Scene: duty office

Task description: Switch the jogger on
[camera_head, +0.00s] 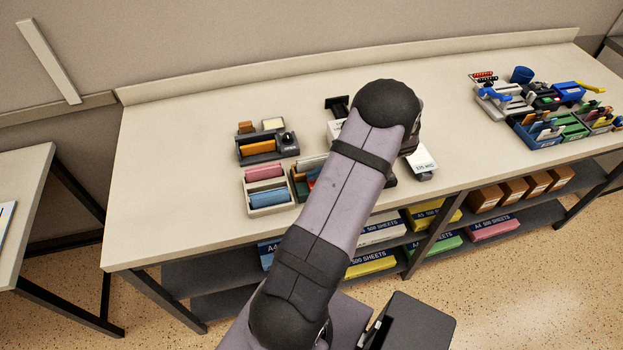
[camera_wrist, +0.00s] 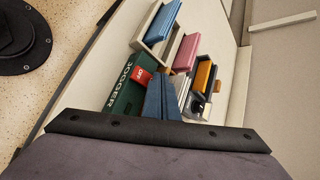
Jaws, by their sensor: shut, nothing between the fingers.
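The jogger (camera_wrist: 122,93) is a dark green box with white JOGGER lettering, left of centre in the wrist view. A red switch (camera_wrist: 141,77) with pale marks sits on it; I cannot read its position. In the head view only a strip of the jogger (camera_head: 299,186) shows beside my arm. My gripper (camera_wrist: 162,80) appears in the wrist view as two blue-grey tapered fingers pressed together, with nothing between them. The tips overlap the jogger's right side in the picture, close to the red switch. I cannot tell whether they touch. In the head view my arm hides the gripper.
A dark organiser (camera_head: 270,156) stands behind. Bins and stationery (camera_head: 545,130) fill the table's right end. The table's left part is clear.

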